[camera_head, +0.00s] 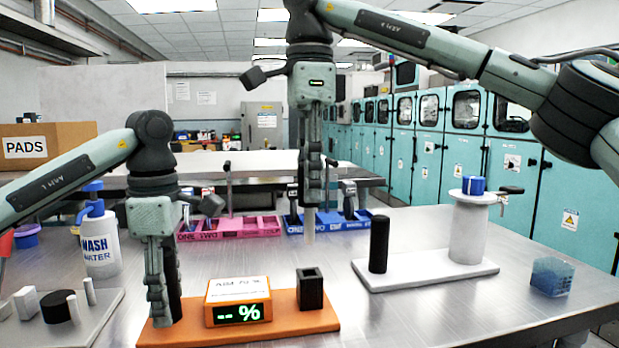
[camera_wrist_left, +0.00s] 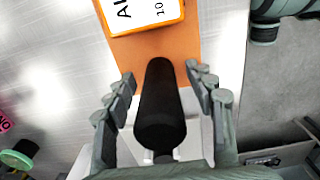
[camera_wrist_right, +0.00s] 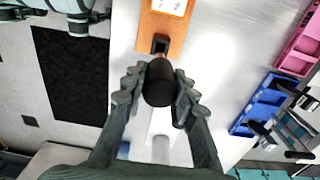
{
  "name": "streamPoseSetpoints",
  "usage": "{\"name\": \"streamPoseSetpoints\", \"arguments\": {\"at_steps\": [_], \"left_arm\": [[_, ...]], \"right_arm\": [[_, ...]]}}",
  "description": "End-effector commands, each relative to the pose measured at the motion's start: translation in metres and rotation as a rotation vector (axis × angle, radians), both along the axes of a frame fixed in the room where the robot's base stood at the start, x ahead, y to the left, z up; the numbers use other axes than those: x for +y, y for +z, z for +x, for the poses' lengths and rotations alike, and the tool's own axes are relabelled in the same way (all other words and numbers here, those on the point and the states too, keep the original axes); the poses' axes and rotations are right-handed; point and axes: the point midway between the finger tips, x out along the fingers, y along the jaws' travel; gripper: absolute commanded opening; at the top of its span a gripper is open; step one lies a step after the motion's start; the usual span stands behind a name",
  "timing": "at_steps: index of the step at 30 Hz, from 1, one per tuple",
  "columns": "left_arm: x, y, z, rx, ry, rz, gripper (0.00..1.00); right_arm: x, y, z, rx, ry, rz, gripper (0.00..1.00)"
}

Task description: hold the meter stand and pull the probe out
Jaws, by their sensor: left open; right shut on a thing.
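The meter stand is an orange base (camera_head: 290,322) with a meter (camera_head: 238,302) showing "-- %" and a black square socket (camera_head: 311,288) at its right end. At its left end a black post (camera_wrist_left: 160,100) stands between the fingers of my left gripper (camera_head: 163,308), which is open around it. My right gripper (camera_head: 315,192) is shut on the probe. The probe's black handle (camera_wrist_right: 160,84) shows between the fingers in the right wrist view. Its pale tip (camera_head: 309,224) points down above the socket, with a gap between them.
A white base (camera_head: 425,277) with a black post (camera_head: 379,245) and a pale column (camera_head: 469,232) stands to the right. Further right is a blue-filled clear cube (camera_head: 551,277). Pink (camera_head: 230,229) and blue (camera_head: 325,223) bins are behind. A wash bottle (camera_head: 99,242) stands left.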

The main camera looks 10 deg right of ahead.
Motion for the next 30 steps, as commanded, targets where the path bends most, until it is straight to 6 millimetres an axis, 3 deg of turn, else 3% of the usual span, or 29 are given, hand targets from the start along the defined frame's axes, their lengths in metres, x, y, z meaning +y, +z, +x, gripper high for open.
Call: {"name": "streamPoseSetpoints", "arguments": {"at_steps": [10, 30], "left_arm": [[0.000, 0.005, 0.000, -0.001, 0.000, 0.000, 0.55], [0.000, 0.058, 0.000, -0.001, 0.000, 0.000, 0.55]], "right_arm": [[0.000, 0.000, 0.000, 0.000, 0.000, 0.000, 0.00], [0.000, 0.000, 0.000, 0.000, 0.000, 0.000, 0.00]]}}
